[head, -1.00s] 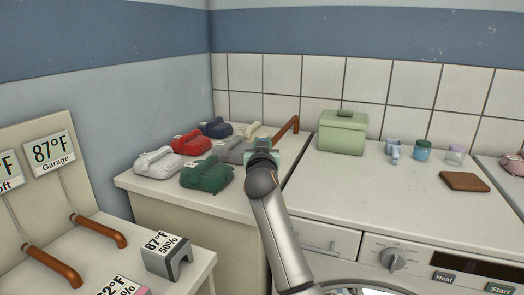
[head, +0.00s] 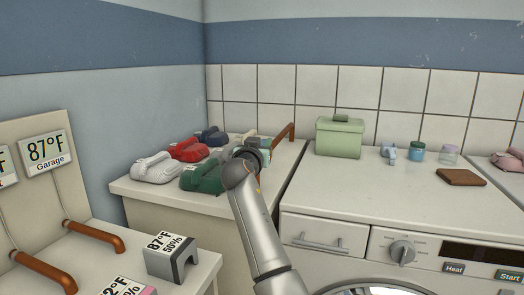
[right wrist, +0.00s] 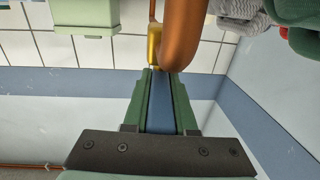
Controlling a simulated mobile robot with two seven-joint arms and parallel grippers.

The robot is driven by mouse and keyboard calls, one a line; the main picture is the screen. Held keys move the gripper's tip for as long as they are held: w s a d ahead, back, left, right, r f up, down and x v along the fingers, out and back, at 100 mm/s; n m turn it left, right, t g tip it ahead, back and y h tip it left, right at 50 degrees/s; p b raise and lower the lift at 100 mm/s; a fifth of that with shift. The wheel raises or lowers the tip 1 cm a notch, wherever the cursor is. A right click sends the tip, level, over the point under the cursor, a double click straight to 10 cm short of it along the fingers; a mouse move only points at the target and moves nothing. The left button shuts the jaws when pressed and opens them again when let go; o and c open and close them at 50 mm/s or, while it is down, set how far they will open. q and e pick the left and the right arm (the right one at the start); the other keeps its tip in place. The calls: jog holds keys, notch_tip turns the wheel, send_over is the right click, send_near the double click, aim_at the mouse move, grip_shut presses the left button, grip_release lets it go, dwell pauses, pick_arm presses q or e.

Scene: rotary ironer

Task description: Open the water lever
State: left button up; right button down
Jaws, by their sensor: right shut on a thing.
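The water lever is a copper-coloured bent bar (head: 283,133) at the back right of the left counter, near the tiled wall. In the right wrist view the copper bar (right wrist: 182,38) curves close above my fingertips, with a yellow brass-like piece (right wrist: 155,46) beside it. My right gripper (right wrist: 164,72) has green fingers and is shut on the lever at its near end. In the head view my right gripper (head: 264,147) is mostly hidden behind my own wrist, so the contact does not show there. My left gripper is in no view.
A green box (head: 340,138) stands on the machine top to the right.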

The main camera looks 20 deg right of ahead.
jog(key=shift+w+a+f+m+g+h+b, duration=0.1)
jog(key=shift+f+m+g+h+b, duration=0.3)
jog(key=shift+g+b, duration=0.1)
jog(key=shift+r, duration=0.1)
jog(key=shift+h, duration=0.3)
jog(key=c, duration=1.1)
grip_release()
jog(key=o, duration=0.4)
jog(key=shift+r, duration=0.2)
